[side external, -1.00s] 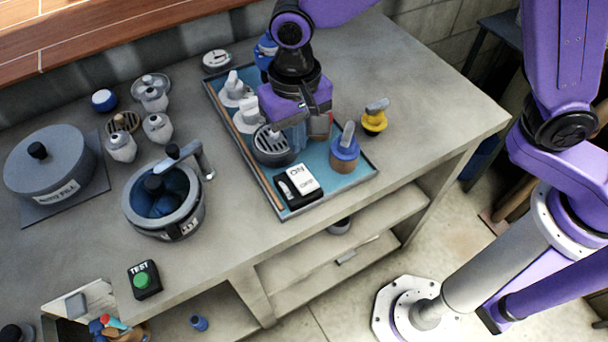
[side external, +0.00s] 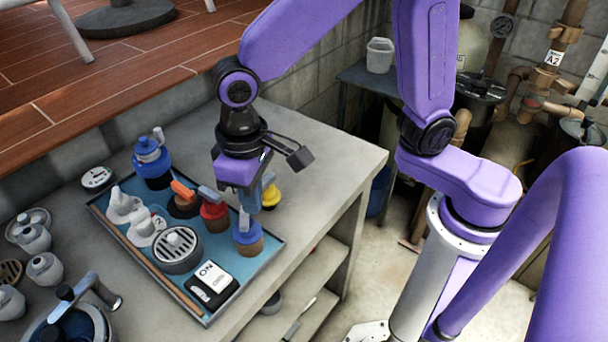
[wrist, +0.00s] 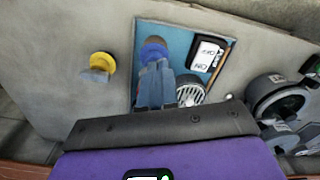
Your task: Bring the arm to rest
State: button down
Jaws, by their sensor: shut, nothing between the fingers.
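My gripper (side external: 257,204) points down over the right part of the blue tray (side external: 205,322), shut with nothing between its blue-grey fingers. In the side view the fingertips are just above and behind the blue-topped valve (side external: 248,236); whether they touch it I cannot tell. In the wrist view the closed fingers (wrist: 157,70) overlap the lower edge of that valve's blue top (wrist: 152,50). My purple arm reaches in from the upper right.
The tray also holds a round grey strainer (side external: 178,247), an ON/OFF switch box (side external: 214,280), red (side external: 213,212) and orange-handled (side external: 183,204) valves and white fittings (side external: 122,204). A yellow valve (side external: 271,194) stands right of the tray. Bare bench (side external: 330,160) lies beyond.

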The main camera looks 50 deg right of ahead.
jog(key=s+d+n, duration=0.4)
jog(key=s+d, duration=0.3)
jog(key=d, duration=0.3)
jog(key=s+d+r+n, duration=0.1)
jog(key=s+d+n, duration=0.3)
jog(key=d, duration=0.5)
jog(key=s, duration=0.2)
jog(key=shift+s+d+r, duration=0.25)
jog(key=shift+s+d, duration=0.15)
